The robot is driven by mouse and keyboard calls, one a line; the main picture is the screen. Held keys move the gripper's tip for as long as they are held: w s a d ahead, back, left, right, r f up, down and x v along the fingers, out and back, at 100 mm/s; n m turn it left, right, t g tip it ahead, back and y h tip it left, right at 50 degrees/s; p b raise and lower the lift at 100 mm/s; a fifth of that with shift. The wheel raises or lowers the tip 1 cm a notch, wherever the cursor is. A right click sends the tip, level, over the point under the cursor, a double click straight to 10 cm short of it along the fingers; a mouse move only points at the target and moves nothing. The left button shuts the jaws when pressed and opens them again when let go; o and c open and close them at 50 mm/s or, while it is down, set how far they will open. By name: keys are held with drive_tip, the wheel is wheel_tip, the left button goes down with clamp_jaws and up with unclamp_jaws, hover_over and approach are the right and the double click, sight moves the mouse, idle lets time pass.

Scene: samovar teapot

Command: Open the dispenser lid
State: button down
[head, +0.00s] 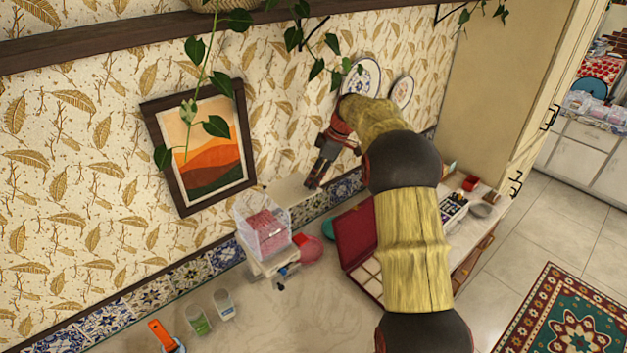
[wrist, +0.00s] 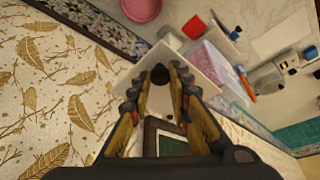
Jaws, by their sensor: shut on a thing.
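The dispenser (head: 264,232) is a clear box with pink contents on a white base, standing on the counter by the wall. In the wrist view its pink contents (wrist: 207,57) show beyond a pale square lid (wrist: 190,62) with a black knob (wrist: 160,74). My gripper (head: 315,184) is shut on the knob; its fingertips also show in the wrist view (wrist: 157,82). In the head view the pale lid (head: 288,189) shows just left of the fingertips, up and right of the dispenser box and apart from it. The box top looks uncovered.
A framed picture (head: 207,148) hangs left of my gripper. Two cups (head: 198,319) stand on the counter front left. Vines hang above.

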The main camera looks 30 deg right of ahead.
drive_tip(key=shift+a, duration=0.1)
drive_tip(key=c, duration=1.7)
unclamp_jaws()
drive_tip(key=shift+o, duration=0.4)
drive_tip(key=v, duration=1.2)
drive_tip(key=shift+w, duration=0.15)
drive_tip(key=shift+a, duration=0.1)
